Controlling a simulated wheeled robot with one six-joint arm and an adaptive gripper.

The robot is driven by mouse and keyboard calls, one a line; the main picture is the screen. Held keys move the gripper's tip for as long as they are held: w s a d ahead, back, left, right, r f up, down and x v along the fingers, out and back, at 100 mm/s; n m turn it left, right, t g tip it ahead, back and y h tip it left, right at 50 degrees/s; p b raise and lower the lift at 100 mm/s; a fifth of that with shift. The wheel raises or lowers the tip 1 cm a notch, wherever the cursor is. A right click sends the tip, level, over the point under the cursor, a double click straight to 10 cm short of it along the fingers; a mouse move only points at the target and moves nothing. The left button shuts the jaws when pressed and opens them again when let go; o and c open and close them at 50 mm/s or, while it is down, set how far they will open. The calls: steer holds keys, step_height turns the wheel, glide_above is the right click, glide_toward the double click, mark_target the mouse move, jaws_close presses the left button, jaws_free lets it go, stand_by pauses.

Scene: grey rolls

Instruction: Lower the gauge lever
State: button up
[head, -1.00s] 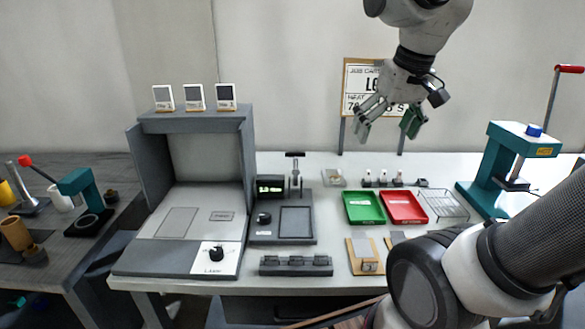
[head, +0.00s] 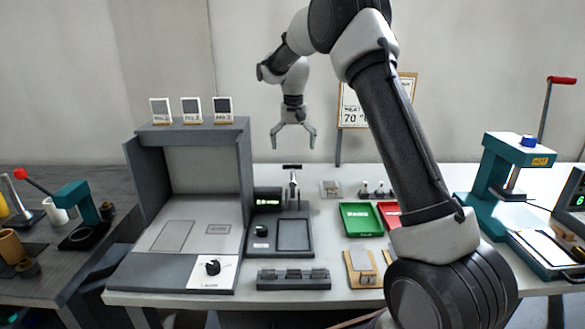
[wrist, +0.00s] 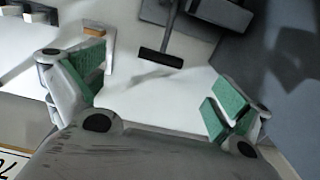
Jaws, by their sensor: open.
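The gauge lever is a dark T-shaped bar (head: 292,167) standing upright at the back of the grey gauge (head: 264,247), beside its lit green display. In the wrist view the lever's crossbar (wrist: 160,58) shows ahead of the space between my fingers, on a dark stem. My gripper (head: 293,143) points down, open and empty, above the lever in the head view. In the wrist view my gripper (wrist: 155,85) has its green-padded fingers spread wide, with nothing touching them.
A grey booth (head: 137,190) stands left of the gauge, with several small framed cards on top. A green tray (head: 361,220) and a partly hidden red tray (head: 390,213) lie to the right. A teal press (head: 496,165) stands farther right. My arm covers part of the table.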

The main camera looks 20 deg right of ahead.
mark_target(293, 166)
steer(key=shift+w+f, duration=0.25)
steer(key=shift+f, duration=0.6)
step_height(293, 166, down, 7)
steer(key=shift+r, duration=0.15)
steer(key=c, duration=1.5)
